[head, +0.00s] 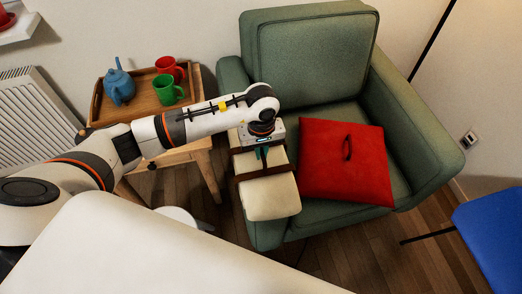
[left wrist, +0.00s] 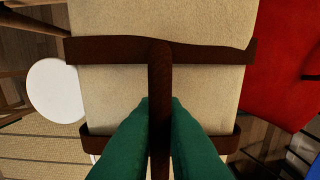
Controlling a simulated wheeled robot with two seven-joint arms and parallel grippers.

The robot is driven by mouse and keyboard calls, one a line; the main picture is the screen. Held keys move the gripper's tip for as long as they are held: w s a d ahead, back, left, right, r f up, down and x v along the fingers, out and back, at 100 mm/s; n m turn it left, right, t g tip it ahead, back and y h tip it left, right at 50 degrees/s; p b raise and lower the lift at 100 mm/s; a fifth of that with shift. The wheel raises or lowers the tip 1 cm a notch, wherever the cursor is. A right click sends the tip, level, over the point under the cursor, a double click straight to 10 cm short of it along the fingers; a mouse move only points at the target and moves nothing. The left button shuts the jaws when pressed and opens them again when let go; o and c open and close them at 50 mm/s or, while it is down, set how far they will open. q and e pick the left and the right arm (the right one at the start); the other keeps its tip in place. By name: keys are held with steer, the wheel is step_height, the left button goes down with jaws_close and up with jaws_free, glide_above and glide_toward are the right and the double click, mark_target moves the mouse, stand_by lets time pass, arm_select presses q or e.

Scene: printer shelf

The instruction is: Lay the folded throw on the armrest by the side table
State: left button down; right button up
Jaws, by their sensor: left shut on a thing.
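The folded throw (head: 270,196) is a cream bundle with brown straps. It lies lengthwise over the armrest (head: 265,234) of the green armchair on the side table's side. I cannot tell whether it rests fully on the armrest or hangs just above it. My left gripper (head: 262,152) is above the throw, its green fingers shut on the brown strap handle. In the left wrist view, the fingers (left wrist: 158,125) pinch the strap over the cream throw (left wrist: 110,85). The wooden side table (head: 175,157) stands left of the armchair. My right gripper is not in view.
A red cushion (head: 345,185) with a dark loop lies on the armchair's seat, close to the throw's right side. A tray (head: 145,112) on the side table holds a blue teapot (head: 119,84), a red mug (head: 168,68) and a green mug (head: 167,91). A blue chair (head: 495,235) stands at right.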

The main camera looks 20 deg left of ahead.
arm_select(q)
steer(key=shift+f, duration=0.35)
steer(key=shift+a+f+b, duration=0.1)
steer(key=shift+f+b, duration=0.45)
steer(key=shift+b, duration=0.1)
steer(key=c, duration=1.5)
jaws_free()
